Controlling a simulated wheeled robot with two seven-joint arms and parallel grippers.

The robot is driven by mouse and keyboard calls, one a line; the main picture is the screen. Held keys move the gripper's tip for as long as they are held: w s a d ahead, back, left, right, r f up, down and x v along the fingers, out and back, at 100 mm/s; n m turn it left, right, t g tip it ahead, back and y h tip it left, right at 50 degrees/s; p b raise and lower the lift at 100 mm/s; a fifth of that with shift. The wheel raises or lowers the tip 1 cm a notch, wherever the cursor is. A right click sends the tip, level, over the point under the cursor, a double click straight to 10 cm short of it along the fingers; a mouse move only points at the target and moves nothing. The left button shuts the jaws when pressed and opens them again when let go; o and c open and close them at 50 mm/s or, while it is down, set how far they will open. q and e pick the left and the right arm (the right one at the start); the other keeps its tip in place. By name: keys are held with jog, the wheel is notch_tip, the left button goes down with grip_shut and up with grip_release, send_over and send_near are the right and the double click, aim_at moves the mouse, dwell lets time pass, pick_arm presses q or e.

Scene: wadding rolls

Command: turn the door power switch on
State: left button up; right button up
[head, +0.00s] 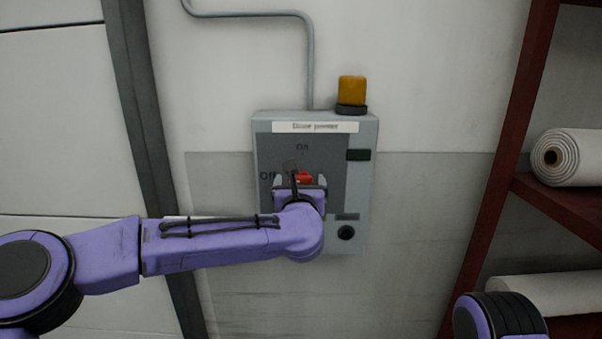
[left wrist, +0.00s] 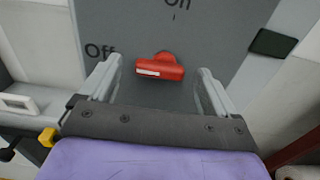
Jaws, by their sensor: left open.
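The door power box (head: 364,200) is a grey wall panel labelled "Door power", with "On" at the top and "Off" at the left of its switch. The red switch handle (head: 303,177) also shows in the left wrist view (left wrist: 160,67), lying nearly level, its white-marked end pointing left toward "Off". My left gripper (head: 300,182) is open in front of the panel. In the left wrist view its fingers (left wrist: 159,75) stand on either side of the handle, with a gap at each side. My right gripper is not in view.
An amber lamp (head: 352,90) sits on top of the box and looks unlit. A conduit (head: 309,60) runs up the wall from it. At right stands a dark red shelf (head: 510,140) with white wadding rolls (head: 570,157). Part of my right arm (head: 500,316) shows at bottom right.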

pick_arm(q)
jog(key=shift+w+r, duration=0.1)
jog(key=shift+w, duration=0.45)
jog(key=c, duration=1.1)
jog(key=shift+o, duration=0.2)
